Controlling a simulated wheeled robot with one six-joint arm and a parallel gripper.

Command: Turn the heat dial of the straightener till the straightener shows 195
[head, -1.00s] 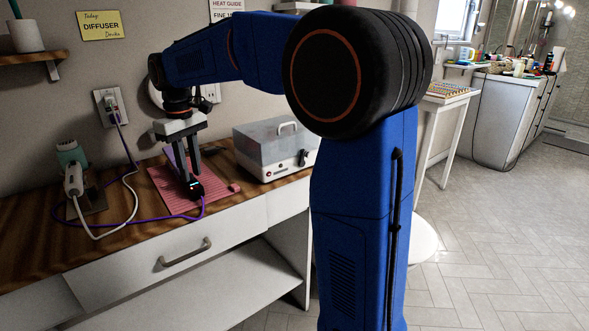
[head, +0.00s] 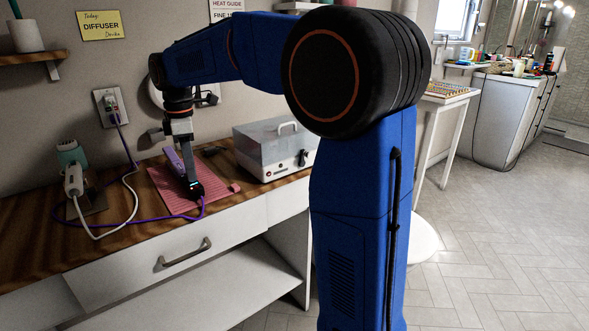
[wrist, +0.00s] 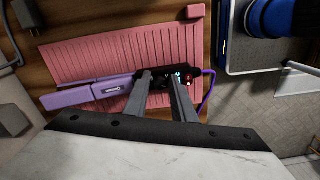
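The straightener (wrist: 92,94) has purple plates and a black end, and lies on a pink ribbed mat (wrist: 100,58); it also shows in the head view (head: 176,165). A small lit readout and a red light sit on its black end, too small to read. My gripper (wrist: 160,77) points down at that black end, its two grey fingertips a little apart on either side of a dark spot. The heat dial is not clearly visible, so I cannot tell whether the fingers press on it. In the head view my gripper (head: 191,187) is seen nearly edge-on.
A purple cord (head: 130,221) runs from the straightener across the wooden counter to the wall outlet. A white tool on a stand (head: 74,182) is at left. A small pink block (wrist: 195,11) lies near the mat's corner.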

